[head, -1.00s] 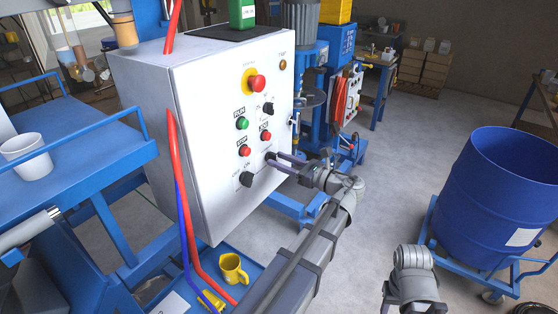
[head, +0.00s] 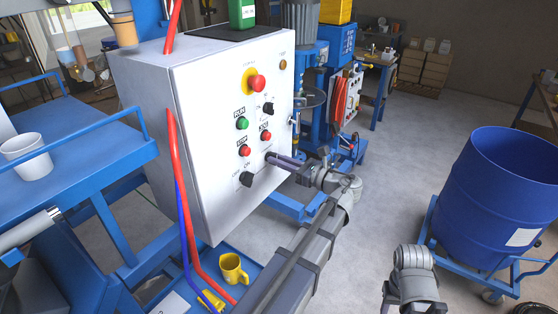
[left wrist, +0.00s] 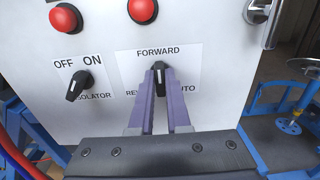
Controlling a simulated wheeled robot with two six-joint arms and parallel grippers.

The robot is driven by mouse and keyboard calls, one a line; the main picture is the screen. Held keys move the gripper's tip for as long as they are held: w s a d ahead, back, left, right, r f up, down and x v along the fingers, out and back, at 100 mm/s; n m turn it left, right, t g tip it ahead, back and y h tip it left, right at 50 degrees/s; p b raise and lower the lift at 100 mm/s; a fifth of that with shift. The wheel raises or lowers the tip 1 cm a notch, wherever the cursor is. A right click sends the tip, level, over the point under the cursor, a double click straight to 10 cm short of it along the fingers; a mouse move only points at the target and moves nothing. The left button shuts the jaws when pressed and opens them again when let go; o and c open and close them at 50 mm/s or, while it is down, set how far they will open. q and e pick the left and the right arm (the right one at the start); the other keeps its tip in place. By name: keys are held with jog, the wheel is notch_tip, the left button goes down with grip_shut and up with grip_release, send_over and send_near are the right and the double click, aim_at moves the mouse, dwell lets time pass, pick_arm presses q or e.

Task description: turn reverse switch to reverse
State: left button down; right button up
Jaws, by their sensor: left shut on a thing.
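The reverse switch is a black knob (left wrist: 159,72) on the white control box (head: 205,165). Its label reads FORWARD above, with REVERSE at lower left partly hidden and AUTO at lower right. The knob stands about upright, toward FORWARD. My left gripper (left wrist: 159,82) is shut on the knob, one purple finger on each side. In the head view, my left gripper (head: 272,157) reaches the box face from the right, and the fingers hide most of the knob. My right gripper's fingers do not show; only a grey part of my right arm appears at lower right.
The isolator knob (left wrist: 77,85) is left of the switch, and red buttons (left wrist: 142,10) are above. A door handle (left wrist: 270,15) is at upper right. A blue drum (head: 500,190) stands right. A yellow mug (head: 232,268) and red hoses (head: 180,190) are below and left.

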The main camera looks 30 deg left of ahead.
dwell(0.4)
pick_arm(q)
jog(key=n, duration=1.1)
jog(key=shift+s+f+n, duration=0.1)
jog(key=shift+s+n, duration=0.1)
jog(key=shift+n, duration=0.2)
dwell(0.3)
jog(key=c, duration=0.9)
grip_release()
jog(key=shift+s+d, duration=0.15)
jog(key=shift+d, duration=1.8)
jog(key=shift+s+d, duration=0.15)
jog(key=shift+d, duration=1.8)
